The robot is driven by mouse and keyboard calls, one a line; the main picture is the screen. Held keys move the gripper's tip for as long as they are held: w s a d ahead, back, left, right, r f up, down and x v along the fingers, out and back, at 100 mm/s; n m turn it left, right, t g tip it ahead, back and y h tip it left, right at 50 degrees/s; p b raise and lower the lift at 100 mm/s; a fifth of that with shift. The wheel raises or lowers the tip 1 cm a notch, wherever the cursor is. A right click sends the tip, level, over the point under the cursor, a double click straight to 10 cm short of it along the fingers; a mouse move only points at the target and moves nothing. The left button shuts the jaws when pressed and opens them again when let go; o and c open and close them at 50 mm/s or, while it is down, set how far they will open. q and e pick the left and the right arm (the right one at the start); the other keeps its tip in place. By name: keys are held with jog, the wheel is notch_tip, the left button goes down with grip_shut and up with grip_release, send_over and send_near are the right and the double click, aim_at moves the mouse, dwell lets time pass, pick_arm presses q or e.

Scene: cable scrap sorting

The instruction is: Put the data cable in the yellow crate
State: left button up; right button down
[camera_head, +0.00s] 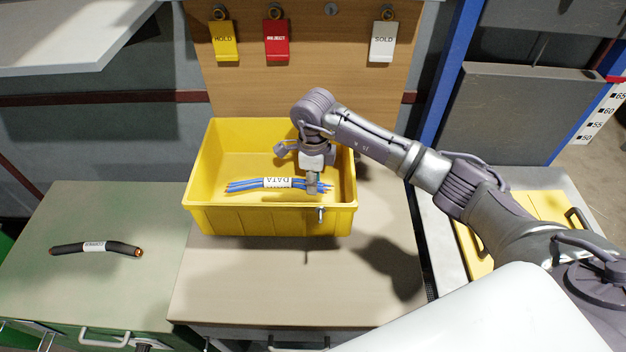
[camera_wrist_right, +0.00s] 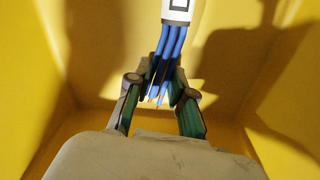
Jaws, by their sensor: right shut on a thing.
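The data cable (camera_head: 262,184) is a bundle of blue strands with a white label reading DATA. It shows inside the outline of the yellow crate (camera_head: 270,221), lying level across the picture. My right gripper (camera_head: 312,188) reaches down into the crate and is shut on the right end of the cable. In the right wrist view the blue strands (camera_wrist_right: 172,48) run between the two fingers (camera_wrist_right: 160,98), with yellow crate walls around them. I cannot tell whether the cable touches the crate floor. My left gripper is not in view.
A black cable with a white label (camera_head: 94,247) lies on the green-grey cabinet top (camera_head: 80,210) at left. The crate stands on a beige bench (camera_head: 240,285) with free room in front. Yellow, red and white tags (camera_head: 276,42) hang on the wooden board behind.

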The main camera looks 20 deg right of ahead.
jog(key=shift+f, duration=0.15)
jog(key=shift+f, duration=0.15)
jog(key=c, duration=1)
grip_release()
notch_tip(320, 180, up, 12)
jog(key=shift+w+r+b, duration=0.1)
jog(key=shift+r+b, duration=0.1)
jog(key=shift+b, duration=0.35)
